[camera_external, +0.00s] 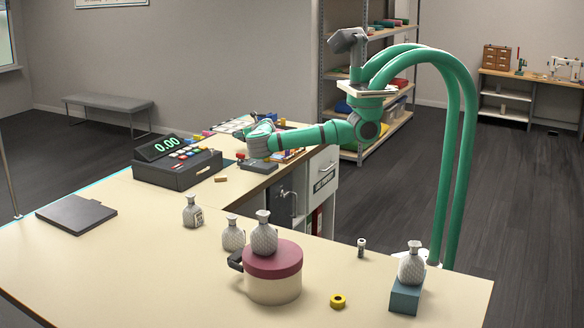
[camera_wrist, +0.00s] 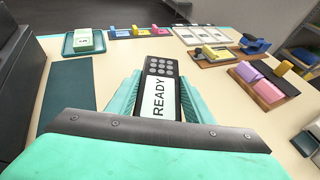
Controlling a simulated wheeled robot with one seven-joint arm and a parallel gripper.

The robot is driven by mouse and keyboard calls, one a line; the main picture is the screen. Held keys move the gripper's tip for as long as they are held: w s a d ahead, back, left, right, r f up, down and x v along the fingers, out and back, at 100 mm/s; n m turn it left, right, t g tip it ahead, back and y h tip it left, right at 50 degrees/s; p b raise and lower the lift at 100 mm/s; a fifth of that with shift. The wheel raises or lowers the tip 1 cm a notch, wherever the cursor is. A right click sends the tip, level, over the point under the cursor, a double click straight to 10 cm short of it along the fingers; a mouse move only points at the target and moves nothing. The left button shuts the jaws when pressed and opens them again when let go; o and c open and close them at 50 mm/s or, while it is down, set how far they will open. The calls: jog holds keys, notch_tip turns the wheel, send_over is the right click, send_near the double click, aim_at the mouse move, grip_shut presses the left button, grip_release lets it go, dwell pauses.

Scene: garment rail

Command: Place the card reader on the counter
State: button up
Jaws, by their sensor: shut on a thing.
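The card reader (camera_wrist: 158,97) is a dark slab with a grey keypad and a white "READY" screen. It lies between the teal fingers of my gripper (camera_wrist: 158,92) in the wrist view, gripped from both sides. In the external view, my gripper (camera_external: 262,150) is over the far wing of the counter, right of the cash register; the reader cannot be made out there. The counter (camera_external: 150,255) has a pale beige top. Whether the reader touches it or is held above it I cannot tell.
The cash register (camera_external: 178,165) stands left of my gripper. A dark green mat (camera_wrist: 68,96) lies flat left of the reader. A green tray (camera_wrist: 98,47), several coloured blocks and card holders line the far side. A pot (camera_external: 272,277) and patterned bottles stand on the near counter.

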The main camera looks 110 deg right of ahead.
jog(key=d+f, duration=0.1)
jog(key=w+d+f, duration=0.1)
jog(key=f, duration=0.1)
jog(key=w+d+f, duration=0.1)
jog(key=f, duration=0.1)
jog(key=shift+w+d+f, duration=0.1)
jog(key=shift+w+d, duration=0.05)
jog(key=shift+d, duration=0.05)
jog(key=shift+f, duration=1.6)
jog(key=o, duration=1.2)
jog(key=shift+f, duration=0.15)
jog(key=shift+a+r, duration=0.2)
jog(key=shift+r, duration=0.05)
jog(key=v, duration=1.1)
jog(key=shift+a+r, duration=0.15)
jog(key=shift+a, duration=0.1)
jog(key=shift+s, duration=0.25)
